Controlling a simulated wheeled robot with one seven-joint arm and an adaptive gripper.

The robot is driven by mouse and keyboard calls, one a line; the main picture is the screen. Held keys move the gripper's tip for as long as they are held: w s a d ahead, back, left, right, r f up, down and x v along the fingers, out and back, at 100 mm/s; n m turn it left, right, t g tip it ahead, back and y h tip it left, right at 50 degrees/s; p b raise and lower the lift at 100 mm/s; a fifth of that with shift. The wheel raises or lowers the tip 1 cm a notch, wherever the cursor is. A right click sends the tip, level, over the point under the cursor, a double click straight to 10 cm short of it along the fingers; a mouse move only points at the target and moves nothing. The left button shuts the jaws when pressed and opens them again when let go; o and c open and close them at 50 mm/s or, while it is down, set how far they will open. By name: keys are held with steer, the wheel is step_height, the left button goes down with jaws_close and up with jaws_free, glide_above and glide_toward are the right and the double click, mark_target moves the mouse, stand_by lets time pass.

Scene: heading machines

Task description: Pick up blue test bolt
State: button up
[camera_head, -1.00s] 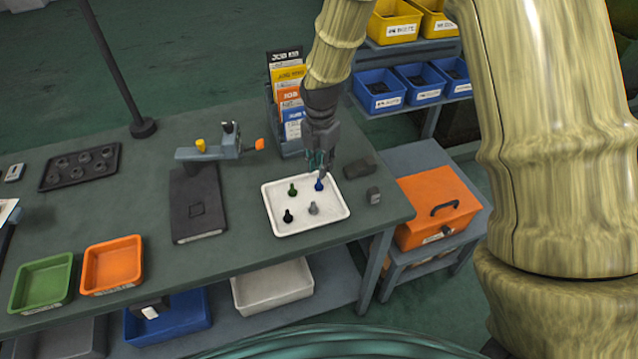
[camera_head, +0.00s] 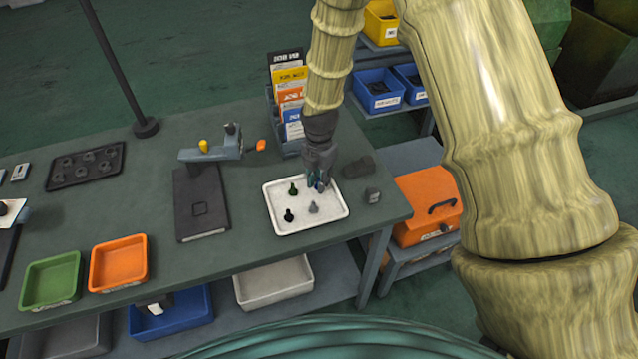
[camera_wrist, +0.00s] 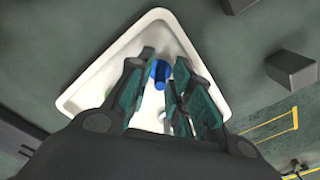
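The blue test bolt (camera_wrist: 161,72) is in the white tray (camera_head: 290,228), near its far right corner. In the wrist view it lies between the two teal fingers of my gripper (camera_wrist: 160,92), with a visible gap on its left side. In the head view my gripper (camera_head: 319,180) is over that corner and hides most of the bolt. The fingers are apart, and I cannot see them pressing on the bolt. A green bolt (camera_head: 293,189), a black bolt (camera_head: 289,215) and a grey bolt (camera_head: 313,208) stand in the same tray.
Dark blocks (camera_head: 359,167) and (camera_head: 372,195) lie right of the tray. A rack of coloured cards (camera_head: 291,105) stands behind it. A black flat case (camera_head: 201,205) lies to the left. Green (camera_head: 52,282) and orange (camera_head: 118,263) bins sit at the front left.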

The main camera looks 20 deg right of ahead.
steer(key=shift+c, duration=0.5)
jaws_close()
